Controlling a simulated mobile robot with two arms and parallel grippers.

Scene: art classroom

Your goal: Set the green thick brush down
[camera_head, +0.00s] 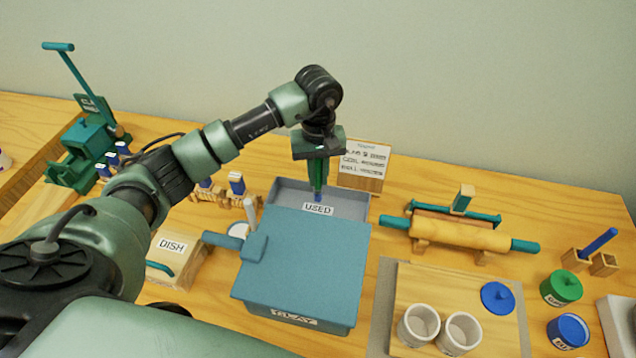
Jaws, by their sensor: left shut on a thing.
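My left gripper (318,158) points down over the grey tray labelled USED (345,203). It is shut on the green thick brush (318,176), which hangs upright below the fingers. A blue part shows at the brush's lower end, just behind the tray's label. I cannot tell whether the brush touches the tray floor. My right gripper is out of view.
A blue-lidded box labelled CLAY (315,260) stands in front of the tray. A small sign (362,165) stands behind it. A rolling pin (460,232) lies on a stand to the right. Two pale cups (419,325) stand at front right. A box labelled DISH (178,258) is at left.

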